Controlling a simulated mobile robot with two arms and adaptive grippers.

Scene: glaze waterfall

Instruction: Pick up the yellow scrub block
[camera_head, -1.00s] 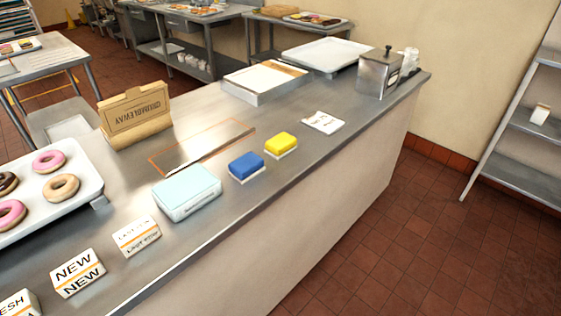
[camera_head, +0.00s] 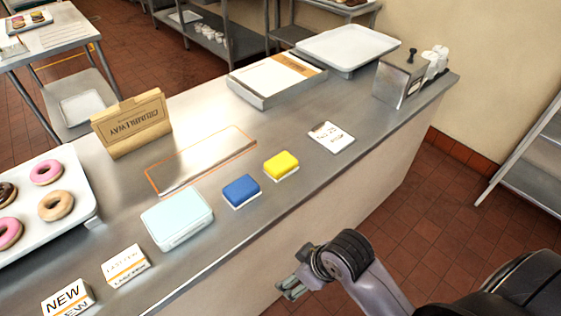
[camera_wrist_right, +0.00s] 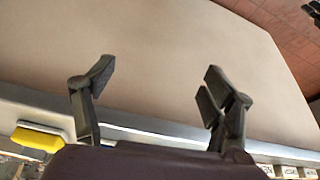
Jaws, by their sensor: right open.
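The yellow scrub block (camera_head: 281,164) with a white underside lies on the metal counter, just right of a blue block (camera_head: 241,190). It also shows at the lower left of the right wrist view (camera_wrist_right: 38,138). My right gripper (camera_head: 288,287) is in front of the counter's side panel, apart from the block. In the right wrist view its fingers (camera_wrist_right: 155,75) are spread with nothing between them. My left gripper is not in view.
On the counter (camera_head: 215,215) are a light blue case (camera_head: 177,218), a donut tray (camera_head: 85,188), a cardboard stand (camera_head: 131,122), a paper card (camera_head: 331,137), a shallow box (camera_head: 277,80) and a metal dispenser (camera_head: 399,78). The counter's front edge lies between my right gripper and the block.

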